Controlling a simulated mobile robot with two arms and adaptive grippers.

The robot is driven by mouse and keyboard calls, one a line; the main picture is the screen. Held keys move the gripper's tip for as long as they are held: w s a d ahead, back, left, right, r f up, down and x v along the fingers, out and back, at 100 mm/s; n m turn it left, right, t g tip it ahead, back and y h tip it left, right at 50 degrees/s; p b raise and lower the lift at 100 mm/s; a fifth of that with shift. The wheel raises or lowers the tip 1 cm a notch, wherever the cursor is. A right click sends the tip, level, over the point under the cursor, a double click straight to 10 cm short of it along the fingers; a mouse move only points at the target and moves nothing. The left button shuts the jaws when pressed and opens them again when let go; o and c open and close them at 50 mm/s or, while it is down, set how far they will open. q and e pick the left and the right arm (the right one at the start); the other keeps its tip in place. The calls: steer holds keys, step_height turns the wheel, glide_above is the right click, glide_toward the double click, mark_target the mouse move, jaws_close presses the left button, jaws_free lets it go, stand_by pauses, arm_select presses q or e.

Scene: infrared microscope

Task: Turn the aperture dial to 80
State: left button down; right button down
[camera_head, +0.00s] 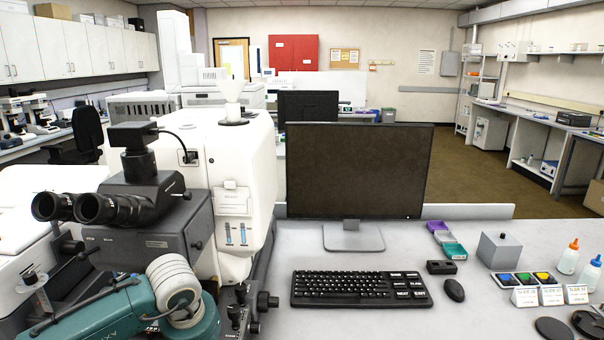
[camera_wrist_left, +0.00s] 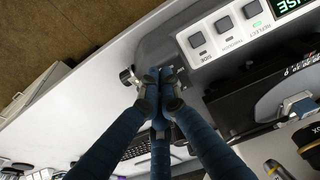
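The infrared microscope (camera_head: 150,215) stands at the left of the bench in the head view, with black eyepieces. My left arm, teal and white, reaches in low in front of it; its gripper is hidden there. In the left wrist view the blue fingers of my left gripper (camera_wrist_left: 161,76) come together at their tips over the edge of a grey microscope panel (camera_wrist_left: 185,60). I see nothing clearly held between them. A small metallic knob (camera_wrist_left: 127,76) is just left of the fingertips. I cannot make out which part is the aperture dial. My right gripper is not in view.
The panel has square buttons (camera_wrist_left: 223,24) and a green-lit display (camera_wrist_left: 289,4). Black knobs (camera_head: 245,300) project from the microscope's lower right side. The monitor (camera_head: 355,172), keyboard (camera_head: 358,289) and mouse (camera_head: 454,290) stand to its right. Bottles (camera_head: 568,258) and slide holders are farther right.

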arm_select(q)
steer(key=shift+r, duration=0.2)
steer(key=shift+r+p, duration=0.35)
steer(key=shift+r, duration=0.35)
steer(key=v, duration=0.1)
steer(key=p+v, duration=0.1)
steer(key=v, duration=0.2)
steer(key=shift+w+r, duration=0.1)
steer(key=shift+w, duration=0.2)
